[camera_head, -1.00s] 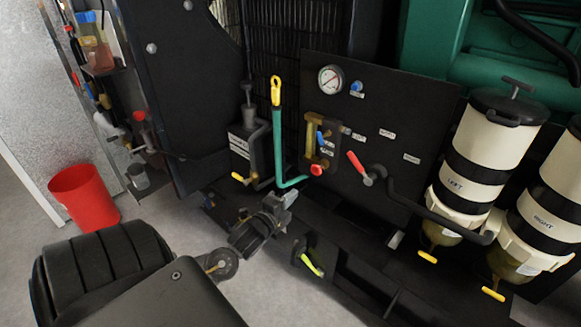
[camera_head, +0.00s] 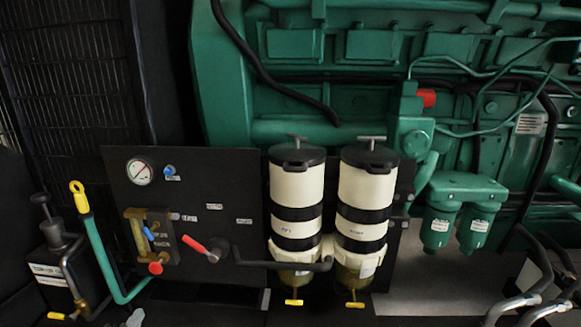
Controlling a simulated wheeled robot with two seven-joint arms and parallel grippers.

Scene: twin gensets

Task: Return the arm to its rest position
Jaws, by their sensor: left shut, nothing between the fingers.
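Only a small grey tip of my left gripper (camera_head: 135,318) shows, at the bottom edge left of centre. It is shut and holds nothing. The rest of my left arm is below the picture, so its pose is hidden. The tip shows below the black panel (camera_head: 190,225) and close to the lower end of the teal hose (camera_head: 108,265); I cannot tell the gap. My right gripper is not in view.
The panel carries a gauge (camera_head: 140,172) and a red-handled lever (camera_head: 200,246). Two cream-and-black filters (camera_head: 297,187) (camera_head: 366,187) stand beside it. A black hand pump (camera_head: 58,262) is at left. The green engine (camera_head: 350,60) fills the back. Grey pipes (camera_head: 510,305) show bottom right.

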